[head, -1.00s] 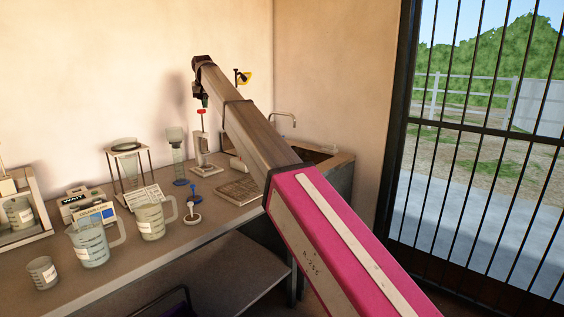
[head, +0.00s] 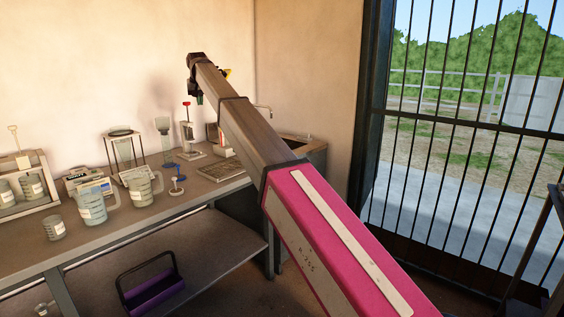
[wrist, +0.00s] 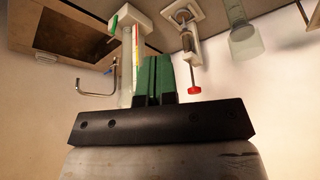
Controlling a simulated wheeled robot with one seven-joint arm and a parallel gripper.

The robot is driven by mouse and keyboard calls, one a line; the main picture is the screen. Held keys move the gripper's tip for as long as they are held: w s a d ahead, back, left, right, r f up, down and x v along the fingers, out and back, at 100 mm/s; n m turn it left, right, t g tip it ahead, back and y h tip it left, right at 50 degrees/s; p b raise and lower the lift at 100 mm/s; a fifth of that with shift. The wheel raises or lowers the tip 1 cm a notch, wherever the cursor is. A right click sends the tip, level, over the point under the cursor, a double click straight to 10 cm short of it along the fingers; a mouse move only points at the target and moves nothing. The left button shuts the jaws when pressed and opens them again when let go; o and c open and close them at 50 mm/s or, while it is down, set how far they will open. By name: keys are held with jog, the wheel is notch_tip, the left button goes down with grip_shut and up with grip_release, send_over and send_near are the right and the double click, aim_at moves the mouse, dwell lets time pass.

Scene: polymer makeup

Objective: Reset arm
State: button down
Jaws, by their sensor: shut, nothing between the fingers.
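My arm reaches out over the lab bench (head: 190,203) in the head view. My gripper (head: 199,99) is at its far end, small and dark, in front of the wall above the bench. In the wrist view my gripper (wrist: 153,60) shows two green fingers side by side, shut, with nothing between them. A stand with a red knob (wrist: 194,90) appears beside the fingers there, and a white upright holder with a coloured strip (wrist: 135,45) appears close to them on the other side. I cannot tell whether the fingers touch that holder.
Beakers and jugs (head: 92,207) stand along the bench's left half. A sink (head: 298,147) is at its right end, with a tap (wrist: 95,92) seen in the wrist view. A purple caddy (head: 152,290) sits on the lower shelf. A barred door (head: 470,130) is at the right.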

jog(key=s+d+f+m+g, duration=0.1)
jog(key=s+d+f, duration=0.3)
jog(key=d+f, duration=0.7)
jog(key=s+d+f+h, duration=0.1)
jog(key=s+d+f, duration=0.2)
jog(key=d+f, duration=0.8)
jog(key=s+d+f+m+g, duration=0.1)
jog(key=s+d+f, duration=0.3)
jog(key=d+f, duration=0.7)
jog(key=s+d+f+m+g, duration=0.1)
jog(key=s+d+f, duration=1)
jog(key=s, duration=0.4)
jog(key=s+d+f+m+g, duration=0.1)
jog(key=s+d+f, duration=1)
jog(key=s+f, duration=0.3)
jog(key=shift+s, duration=0.95)
